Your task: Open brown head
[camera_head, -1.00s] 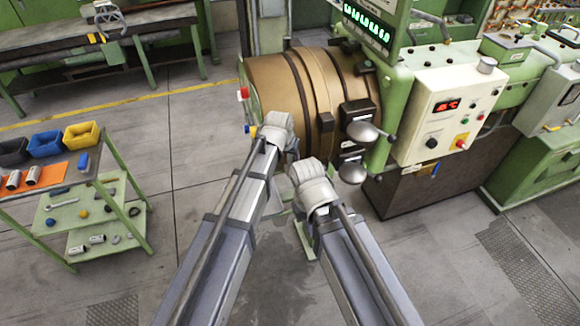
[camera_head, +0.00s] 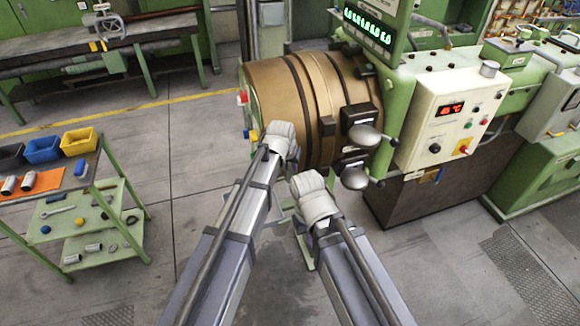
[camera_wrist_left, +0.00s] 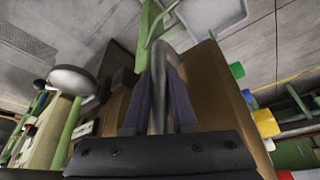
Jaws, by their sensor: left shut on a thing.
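The brown head (camera_head: 285,88) is a brown barrel with dark bands, mounted on the left end of the green extruder (camera_head: 398,75). Two silver ball-ended levers (camera_head: 362,134) with dark blocks sit on its right side. My left arm's wrist covers the barrel's lower front in the head view. In the left wrist view, my left gripper (camera_wrist_left: 160,88) is shut on a grey curved handle (camera_wrist_left: 168,65) beside the brown surface (camera_wrist_left: 215,85). The head view hides this grip. My right arm's wrist shows below the barrel, and its fingers are hidden.
A cream control panel (camera_head: 451,108) with a red display stands right of the head. A green cart (camera_head: 75,215) with colored bins stands at the left. A workbench (camera_head: 110,40) is at the back left. The floor between cart and extruder is clear.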

